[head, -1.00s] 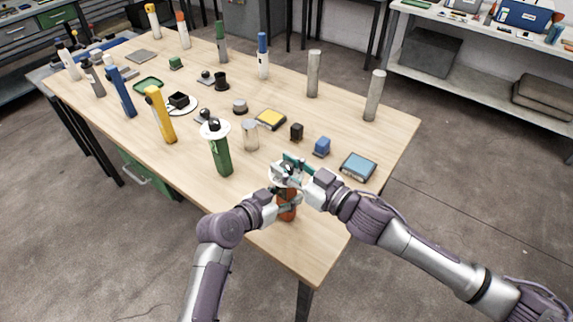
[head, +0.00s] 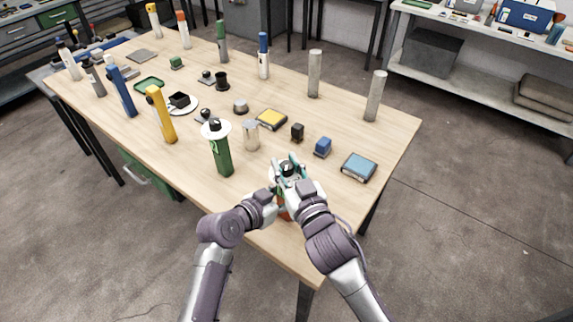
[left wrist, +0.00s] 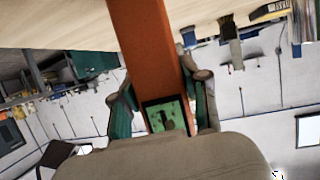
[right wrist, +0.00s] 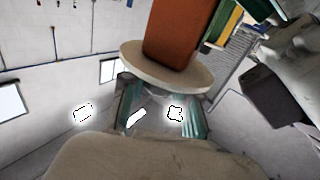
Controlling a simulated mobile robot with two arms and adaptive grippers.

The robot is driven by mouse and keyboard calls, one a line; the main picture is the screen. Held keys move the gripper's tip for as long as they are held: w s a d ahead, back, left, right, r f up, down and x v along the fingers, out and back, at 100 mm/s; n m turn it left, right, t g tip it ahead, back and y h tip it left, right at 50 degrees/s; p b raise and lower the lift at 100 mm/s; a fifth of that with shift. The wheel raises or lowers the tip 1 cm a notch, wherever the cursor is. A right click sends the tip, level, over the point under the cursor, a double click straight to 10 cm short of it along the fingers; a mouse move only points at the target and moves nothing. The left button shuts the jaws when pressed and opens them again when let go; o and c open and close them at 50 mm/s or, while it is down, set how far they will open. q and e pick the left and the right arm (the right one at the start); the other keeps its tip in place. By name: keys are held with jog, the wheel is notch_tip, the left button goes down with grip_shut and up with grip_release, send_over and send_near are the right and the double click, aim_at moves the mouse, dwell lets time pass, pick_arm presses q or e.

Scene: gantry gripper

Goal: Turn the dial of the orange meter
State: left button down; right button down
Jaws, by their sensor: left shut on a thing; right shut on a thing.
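The orange meter (head: 284,213) stands at the table's near edge, mostly hidden by my grippers in the head view. My left gripper (head: 276,196) is shut around its body; the left wrist view shows the orange body (left wrist: 152,55) between the two fingers. A green panel (left wrist: 165,116) shows at the body's end. My right gripper (head: 288,170) is at the top of the meter, shut on the dark dial (head: 288,168). In the right wrist view the pale disc (right wrist: 165,70) and orange body (right wrist: 175,35) show beyond the fingers; the dial is not clear there.
A green meter (head: 222,155) with a white disc stands left of my grippers. A blue-topped box (head: 359,166), a small blue block (head: 323,147) and a clear jar (head: 251,136) are nearby. Several other tools stand further back.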

jog(key=shift+r+m+t+h, duration=0.1)
jog(key=shift+m+t+h, duration=0.2)
jog(key=shift+m+h, duration=0.35)
jog(key=c, duration=0.8)
grip_release()
jog(key=v, duration=1.2)
jog(key=shift+s, duration=0.1)
jog(key=shift+n, duration=0.25)
